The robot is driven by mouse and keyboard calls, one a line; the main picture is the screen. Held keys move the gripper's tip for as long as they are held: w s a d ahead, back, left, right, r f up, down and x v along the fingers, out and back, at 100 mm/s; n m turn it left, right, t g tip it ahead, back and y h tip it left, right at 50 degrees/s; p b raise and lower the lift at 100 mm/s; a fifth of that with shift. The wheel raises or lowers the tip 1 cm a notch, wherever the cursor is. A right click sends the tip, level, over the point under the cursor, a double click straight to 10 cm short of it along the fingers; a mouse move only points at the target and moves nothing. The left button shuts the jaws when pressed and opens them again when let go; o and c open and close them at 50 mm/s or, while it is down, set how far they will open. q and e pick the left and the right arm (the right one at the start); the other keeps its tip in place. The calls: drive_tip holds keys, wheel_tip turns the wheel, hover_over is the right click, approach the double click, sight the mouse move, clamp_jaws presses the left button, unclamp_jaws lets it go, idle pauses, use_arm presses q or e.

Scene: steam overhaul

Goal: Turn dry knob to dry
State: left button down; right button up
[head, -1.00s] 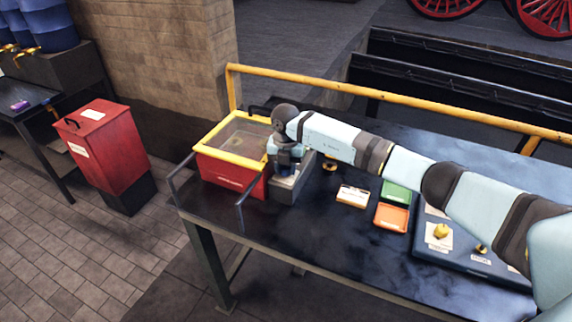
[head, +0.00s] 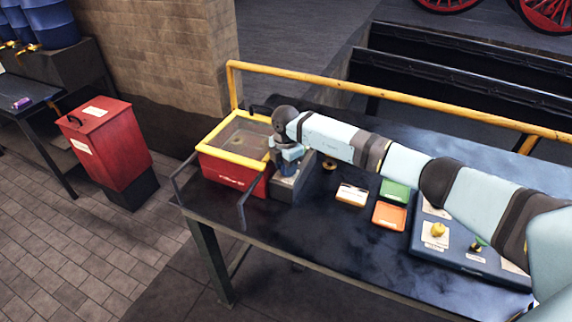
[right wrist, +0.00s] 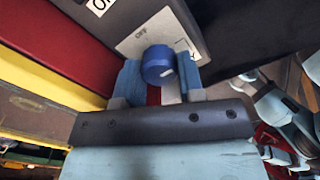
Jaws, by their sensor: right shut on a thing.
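The dry knob (right wrist: 158,66) is a round blue knob on a grey box with a white label plate, seen in the right wrist view. "OFF" is printed on the plate above it; other marks are partly hidden. My right gripper (right wrist: 160,80) has its two light-blue fingers on either side of the knob, shut on it. In the head view my right gripper (head: 287,158) reaches down over the grey box (head: 291,186) beside the red bin with the yellow rim (head: 232,159), and my arm hides the knob. My left gripper is not in view.
The dark table (head: 330,232) also holds a white card box (head: 352,194), a green tray (head: 395,190), an orange tray (head: 389,217) and a blue board (head: 440,257) with yellow knobs. A yellow rail (head: 400,98) runs behind. A red box (head: 104,143) stands at left.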

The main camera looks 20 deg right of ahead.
idle(0.3)
drive_tip(key=o, duration=0.9)
drive_tip(key=shift+r, duration=0.1)
